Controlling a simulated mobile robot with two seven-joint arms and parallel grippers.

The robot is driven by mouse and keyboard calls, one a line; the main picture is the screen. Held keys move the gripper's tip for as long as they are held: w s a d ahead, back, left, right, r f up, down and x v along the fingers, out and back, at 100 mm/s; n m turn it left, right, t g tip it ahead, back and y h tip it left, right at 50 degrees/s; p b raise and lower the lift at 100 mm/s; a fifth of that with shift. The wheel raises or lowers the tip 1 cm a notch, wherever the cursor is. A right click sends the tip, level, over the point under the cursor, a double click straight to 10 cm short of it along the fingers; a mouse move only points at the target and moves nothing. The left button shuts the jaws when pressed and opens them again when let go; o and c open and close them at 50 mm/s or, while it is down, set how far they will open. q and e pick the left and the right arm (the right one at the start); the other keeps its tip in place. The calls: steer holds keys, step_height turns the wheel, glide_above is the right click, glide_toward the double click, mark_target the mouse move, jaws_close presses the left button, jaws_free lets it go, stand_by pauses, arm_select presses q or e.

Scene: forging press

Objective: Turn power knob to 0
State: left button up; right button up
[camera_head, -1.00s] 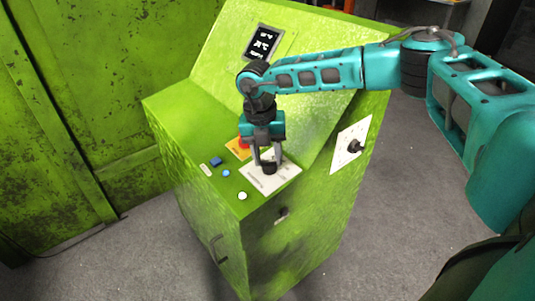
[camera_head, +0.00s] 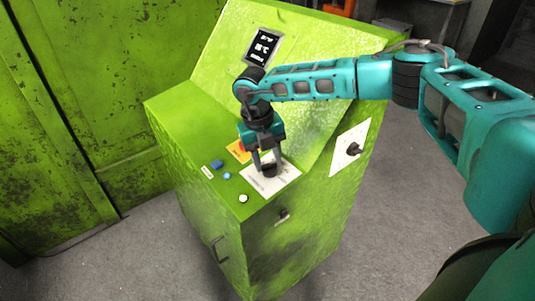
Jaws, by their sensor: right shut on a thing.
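A black knob (camera_head: 269,170) stands on a white label plate (camera_head: 284,178) on the sloped top of the green control cabinet. My right gripper (camera_head: 268,164) points down and is shut on this knob, with its fingers on either side of it. The gripper hides part of the knob and plate, and the plate's markings are too small to read. A second black knob (camera_head: 353,149) sits on a white plate (camera_head: 341,158) on the cabinet's right side. My left gripper is not in view.
Beside the gripped knob are a red button on a yellow plate (camera_head: 235,149), a blue switch (camera_head: 216,164), a blue button (camera_head: 227,176) and a white button (camera_head: 243,198). A small display (camera_head: 263,47) is on the upper panel. A green wall (camera_head: 80,110) stands at the left.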

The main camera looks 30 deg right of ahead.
steer(key=shift+n, duration=1)
steer(key=shift+a+n+h+p, duration=0.1)
steer(key=shift+n+h+p, duration=0.3)
steer(key=shift+n, duration=0.5)
steer(key=n, duration=0.2)
steer(key=shift+n+p, duration=0.35)
steer(key=shift+n, duration=0.05)
steer(key=n, duration=0.3)
steer(key=shift+a+n, duration=0.1)
steer(key=shift+n, duration=0.2)
steer(key=n, duration=0.5)
steer(key=shift+s+a+t+h+p, duration=0.1)
steer(key=shift+s+t+h+p, duration=0.05)
steer(key=shift+t+h+p, duration=0.2)
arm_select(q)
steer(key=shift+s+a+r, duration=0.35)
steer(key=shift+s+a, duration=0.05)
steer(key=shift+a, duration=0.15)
arm_select(e)
steer(key=shift+s+n, duration=0.1)
steer(key=shift+n, duration=2.3)
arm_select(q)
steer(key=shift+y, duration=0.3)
arm_select(e)
steer(key=o, duration=1.1)
steer(key=shift+c, duration=0.2)
